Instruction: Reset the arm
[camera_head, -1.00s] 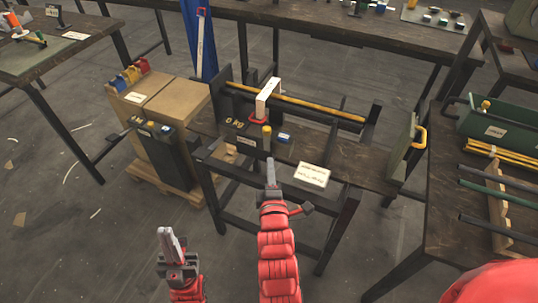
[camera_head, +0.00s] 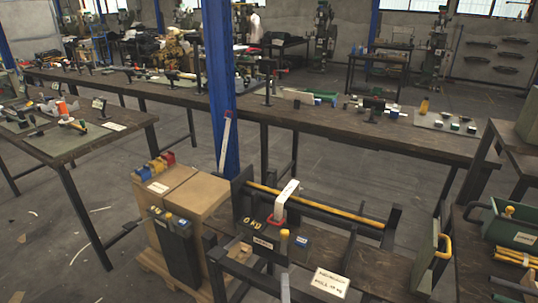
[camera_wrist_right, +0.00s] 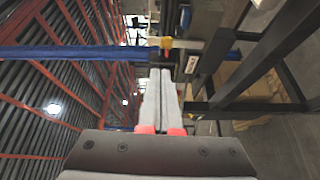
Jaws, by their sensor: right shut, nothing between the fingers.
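My right gripper (camera_head: 285,289) shows only as a grey tip at the bottom edge of the head view, in front of the press bench. In the right wrist view its two grey fingers (camera_wrist_right: 161,80) lie together, shut with nothing between them. My left gripper is out of both current views. The press bench (camera_head: 375,268) carries a long yellow bar (camera_head: 320,204), a white and red handle (camera_head: 285,202) and a white label card (camera_head: 330,282). The gripper tip appears apart from these things.
Cardboard boxes (camera_head: 190,190) on a pallet stand left of the bench, beside a blue post (camera_head: 221,90). A side table (camera_head: 462,280) with a green tray (camera_head: 512,225) is at the right. A long workbench (camera_head: 330,118) runs behind. Open floor lies at the left.

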